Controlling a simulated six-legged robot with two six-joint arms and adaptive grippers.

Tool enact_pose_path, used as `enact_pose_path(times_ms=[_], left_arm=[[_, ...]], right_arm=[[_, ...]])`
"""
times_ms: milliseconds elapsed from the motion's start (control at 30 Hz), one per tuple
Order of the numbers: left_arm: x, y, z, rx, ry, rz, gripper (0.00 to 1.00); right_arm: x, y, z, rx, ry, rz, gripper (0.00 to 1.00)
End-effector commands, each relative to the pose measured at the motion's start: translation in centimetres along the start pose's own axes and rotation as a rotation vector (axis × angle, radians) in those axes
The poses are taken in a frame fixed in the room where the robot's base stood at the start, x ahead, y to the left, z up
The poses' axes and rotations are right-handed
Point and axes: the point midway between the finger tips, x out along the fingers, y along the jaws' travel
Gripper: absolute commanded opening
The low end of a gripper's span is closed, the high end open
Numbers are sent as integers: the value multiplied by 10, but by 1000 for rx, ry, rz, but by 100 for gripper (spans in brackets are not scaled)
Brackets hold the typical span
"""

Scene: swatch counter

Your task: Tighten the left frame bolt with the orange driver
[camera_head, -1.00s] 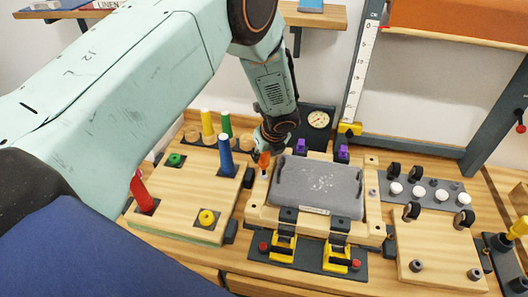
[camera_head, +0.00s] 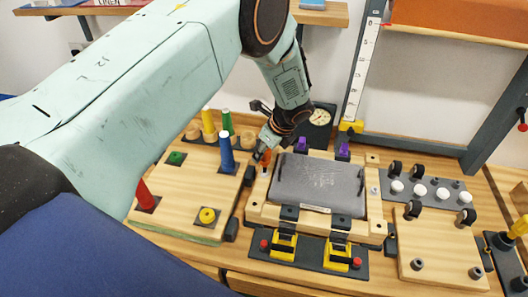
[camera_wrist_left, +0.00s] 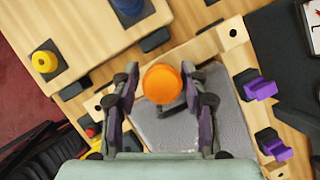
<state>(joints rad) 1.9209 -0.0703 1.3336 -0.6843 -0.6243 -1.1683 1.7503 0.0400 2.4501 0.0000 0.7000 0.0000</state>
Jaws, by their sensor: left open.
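The orange driver (camera_head: 266,158) stands upright at the left side of the wooden frame (camera_head: 256,212) around a grey pad (camera_head: 318,185). In the left wrist view I see the round orange top of the driver (camera_wrist_left: 161,84) between my fingers. My left gripper (camera_head: 262,153) is at the driver's handle, and its fingers (camera_wrist_left: 160,92) are spread to either side of it, with gaps showing. The left frame bolt cannot be made out; the driver and gripper cover that spot. My right gripper is not in view.
A board with a blue peg (camera_head: 226,153), a red peg (camera_head: 145,196) and a yellow ring (camera_head: 207,216) lies left of the frame. Yellow clamps (camera_head: 283,244) stand in front, purple blocks (camera_head: 301,145) and a gauge (camera_head: 319,117) behind.

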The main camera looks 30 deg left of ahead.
Motion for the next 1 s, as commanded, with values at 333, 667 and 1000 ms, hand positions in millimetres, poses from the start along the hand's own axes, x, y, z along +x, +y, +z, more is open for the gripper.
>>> enact_pose_path(times_ms=[333,667,1000], left_arm=[[8,-1,-4,-479,-1,206,45],[5,0,-4,-815,-3,356,45],[1,0,-2,-824,-4,359,36]], right_arm=[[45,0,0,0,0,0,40],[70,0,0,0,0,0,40],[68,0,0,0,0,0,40]])
